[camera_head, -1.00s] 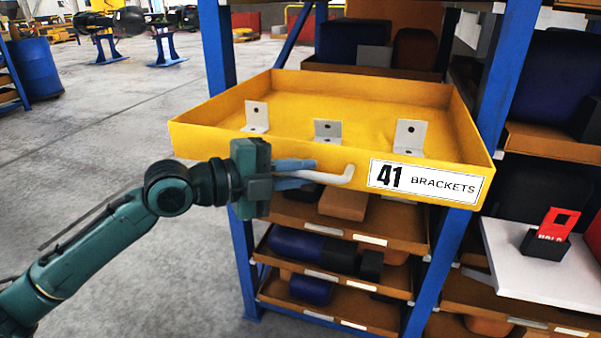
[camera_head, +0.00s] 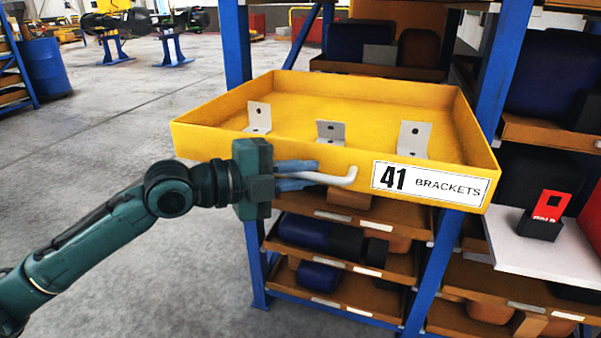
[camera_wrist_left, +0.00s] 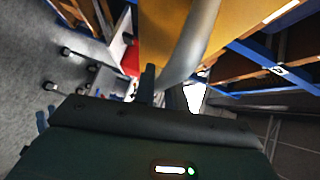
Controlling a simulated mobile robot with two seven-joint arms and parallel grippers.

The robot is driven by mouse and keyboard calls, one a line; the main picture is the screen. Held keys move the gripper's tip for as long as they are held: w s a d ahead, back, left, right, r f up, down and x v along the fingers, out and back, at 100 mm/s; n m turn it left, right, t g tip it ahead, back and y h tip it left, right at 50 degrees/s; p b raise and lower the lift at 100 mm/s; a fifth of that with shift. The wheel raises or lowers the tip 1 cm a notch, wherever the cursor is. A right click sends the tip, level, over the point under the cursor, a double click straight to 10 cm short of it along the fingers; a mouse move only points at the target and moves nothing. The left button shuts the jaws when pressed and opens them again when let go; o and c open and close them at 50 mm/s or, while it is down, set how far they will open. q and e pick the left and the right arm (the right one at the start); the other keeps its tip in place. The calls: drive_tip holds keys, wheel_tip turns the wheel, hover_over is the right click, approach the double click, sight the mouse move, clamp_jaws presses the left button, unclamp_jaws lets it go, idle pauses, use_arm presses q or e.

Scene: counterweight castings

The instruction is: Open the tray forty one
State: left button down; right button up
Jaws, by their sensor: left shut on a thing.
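The yellow tray (camera_head: 208,141) carries a label (camera_head: 430,184) reading "41 BRACKETS" on its front. It stands well out from the blue rack, roughly level. Several pale metal brackets stand upright inside it, such as the middle bracket (camera_head: 331,131). My left gripper (camera_head: 304,175) is shut on the tray's pale bar handle (camera_head: 345,178) at the front wall. Its fingers hide part of the handle. In the left wrist view the grey handle (camera_wrist_left: 192,48) runs up from my dark finger (camera_wrist_left: 147,85), against the yellow front. My right gripper is not in view.
Blue rack posts (camera_head: 237,50) stand behind the tray, with brown shelf trays (camera_head: 340,290) below it. At right, a red and black holder (camera_head: 548,215) stands on a white surface (camera_head: 530,255). A blue drum (camera_head: 46,68) is far left. The floor (camera_head: 120,140) at left is clear.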

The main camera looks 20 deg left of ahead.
use_arm(q)
drive_tip(key=c, duration=1.5)
unclamp_jaws()
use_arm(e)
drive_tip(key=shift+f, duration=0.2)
use_arm(q)
drive_tip(key=shift+o, duration=0.2)
